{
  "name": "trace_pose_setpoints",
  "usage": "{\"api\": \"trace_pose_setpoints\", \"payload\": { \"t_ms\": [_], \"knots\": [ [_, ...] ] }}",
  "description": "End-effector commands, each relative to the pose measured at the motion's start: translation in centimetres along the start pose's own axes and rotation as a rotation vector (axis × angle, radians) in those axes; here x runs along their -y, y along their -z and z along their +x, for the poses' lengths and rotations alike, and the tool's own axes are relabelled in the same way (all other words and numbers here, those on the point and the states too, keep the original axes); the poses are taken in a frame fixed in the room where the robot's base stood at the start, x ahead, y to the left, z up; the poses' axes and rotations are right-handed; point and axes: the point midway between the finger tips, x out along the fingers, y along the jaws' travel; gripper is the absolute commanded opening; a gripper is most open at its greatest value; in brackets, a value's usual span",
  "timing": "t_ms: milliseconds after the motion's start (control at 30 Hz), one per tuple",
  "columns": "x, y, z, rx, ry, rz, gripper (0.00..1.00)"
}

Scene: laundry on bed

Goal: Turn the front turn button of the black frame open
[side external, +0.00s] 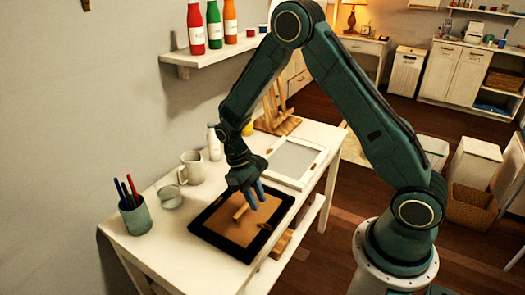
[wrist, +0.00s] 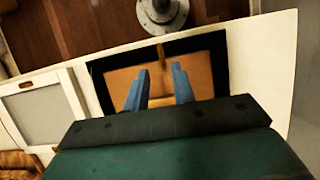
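The black frame (side external: 218,244) lies flat on the white table, with a brown backing panel (side external: 233,231) inside its border. In the wrist view the black frame (wrist: 97,75) surrounds the brown panel (wrist: 205,75). My gripper (side external: 254,194) is over the frame, pointing down. In the wrist view my gripper (wrist: 160,69) has its two blue fingers apart, with nothing held between them. A light wooden piece (side external: 240,212) shows beside the fingers, above the panel. A small turn button (wrist: 163,62) seems to lie at the frame's edge towards my base. Its exact angle is unclear.
A white frame (side external: 296,162) with a grey panel lies beside the black one. A pen cup (side external: 136,216), a round tin (side external: 169,196), a white mug (side external: 193,167) and a white bottle (side external: 214,143) stand along the wall side. A shelf (side external: 215,57) hangs above.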

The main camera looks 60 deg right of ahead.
Motion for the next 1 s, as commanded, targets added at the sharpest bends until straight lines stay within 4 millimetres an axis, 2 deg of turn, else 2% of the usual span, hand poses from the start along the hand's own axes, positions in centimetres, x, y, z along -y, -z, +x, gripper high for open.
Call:
{"api": "trace_pose_setpoints", "payload": {
  "t_ms": [200, 500, 933, 967, 1000],
  "knots": [
    [0.0, -0.1, 3.5, 0.005, 0.000, 0.000, 0.25],
    [0.0, 0.0, 6.8, 0.002, 0.000, 0.000, 0.25],
    [0.0, 0.0, 7.5, 0.000, 0.000, 0.000, 0.25],
    [0.0, 0.0, 7.5, 0.000, 0.000, 0.000, 0.23],
    [0.0, 0.0, 7.5, 0.000, 0.000, 0.000, 0.16]
  ]
}}
